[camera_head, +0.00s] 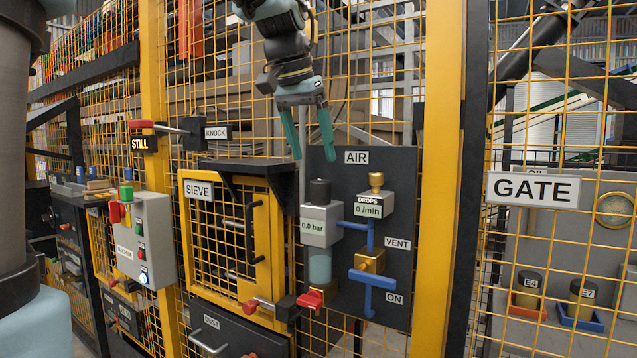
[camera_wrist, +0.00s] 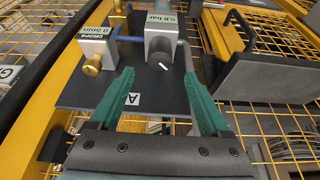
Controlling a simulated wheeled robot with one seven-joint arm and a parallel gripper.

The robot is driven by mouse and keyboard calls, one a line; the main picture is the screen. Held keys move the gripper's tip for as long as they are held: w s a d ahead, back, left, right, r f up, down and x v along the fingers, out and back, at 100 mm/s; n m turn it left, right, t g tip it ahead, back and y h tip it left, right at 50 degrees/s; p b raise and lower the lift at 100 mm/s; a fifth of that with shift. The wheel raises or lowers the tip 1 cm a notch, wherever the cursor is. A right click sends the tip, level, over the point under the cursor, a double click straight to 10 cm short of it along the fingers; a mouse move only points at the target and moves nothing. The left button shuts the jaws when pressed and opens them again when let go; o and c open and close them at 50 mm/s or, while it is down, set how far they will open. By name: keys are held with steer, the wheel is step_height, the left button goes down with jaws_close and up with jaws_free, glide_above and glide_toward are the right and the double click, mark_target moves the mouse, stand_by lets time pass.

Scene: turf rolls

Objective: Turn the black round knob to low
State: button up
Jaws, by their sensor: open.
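No low marking is readable. My gripper (camera_head: 313,152) points down above the knob, its two green fingers apart and empty. In the wrist view the fingertips (camera_wrist: 158,75) lie either side of the knob's line, and no contact shows.
A brass knob (camera_head: 376,181) tops the DROPS unit (camera_head: 373,205) to the right. A blue valve handle (camera_head: 372,284) and a red knob (camera_head: 311,299) sit lower. The SIEVE door (camera_head: 188,235) with its black hood (camera_head: 240,168) stands at left; a yellow post (camera_head: 437,200) at right.

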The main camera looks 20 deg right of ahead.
mark_target(320, 181)
steer(key=p+x, duration=0.1)
steer(key=x, duration=0.7)
jaws_close()
stand_by(0.6)
